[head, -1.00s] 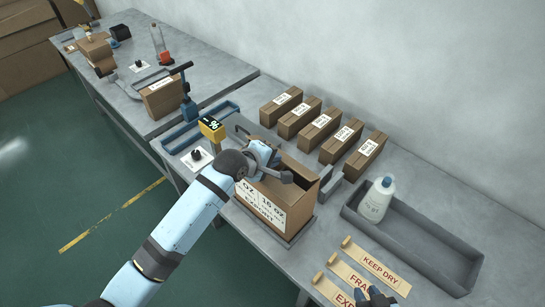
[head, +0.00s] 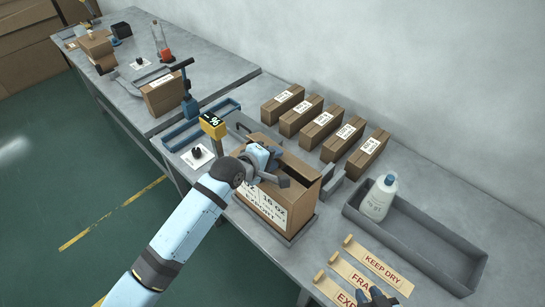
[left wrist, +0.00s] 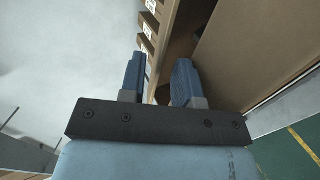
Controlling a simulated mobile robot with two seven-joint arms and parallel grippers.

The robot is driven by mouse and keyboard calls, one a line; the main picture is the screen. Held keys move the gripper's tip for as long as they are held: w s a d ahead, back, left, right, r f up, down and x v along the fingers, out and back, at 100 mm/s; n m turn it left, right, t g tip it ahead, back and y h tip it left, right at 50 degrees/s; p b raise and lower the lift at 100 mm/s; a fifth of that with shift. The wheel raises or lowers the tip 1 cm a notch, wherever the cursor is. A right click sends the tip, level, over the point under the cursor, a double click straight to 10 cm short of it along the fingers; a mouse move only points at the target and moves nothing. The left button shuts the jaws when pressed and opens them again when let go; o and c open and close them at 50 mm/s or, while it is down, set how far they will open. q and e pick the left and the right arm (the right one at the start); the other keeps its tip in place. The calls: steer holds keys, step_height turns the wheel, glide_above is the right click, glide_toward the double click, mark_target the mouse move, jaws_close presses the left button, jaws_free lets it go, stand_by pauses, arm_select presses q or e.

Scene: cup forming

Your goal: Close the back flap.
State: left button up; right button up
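An open brown carton (head: 298,211) with a printed white label stands on the near bench. My left gripper (head: 277,175) is over its top, and my arm hides part of the opening and label. I cannot clearly make out the back flap in the head view. In the left wrist view my left gripper (left wrist: 158,82) has its two blue fingers apart, with brown cardboard (left wrist: 243,50) close by the right finger. Whether the cardboard touches a finger I cannot tell. My right gripper (head: 374,298) shows only partly at the bottom edge; its fingers are unclear.
Several small labelled boxes (head: 325,130) stand in a row behind the carton. A grey tray (head: 440,250) with a white bottle (head: 379,198) lies to the right. Label strips (head: 372,263) lie in front. A yellow display (head: 212,125) stands left of the carton.

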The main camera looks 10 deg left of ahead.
arm_select(q)
steer(key=b+v, duration=0.1)
steer(key=v, duration=1.2)
steer(key=shift+s+a+r+b, duration=0.2)
steer(key=shift+s+r+b, duration=0.05)
steer(key=shift+b, duration=0.15)
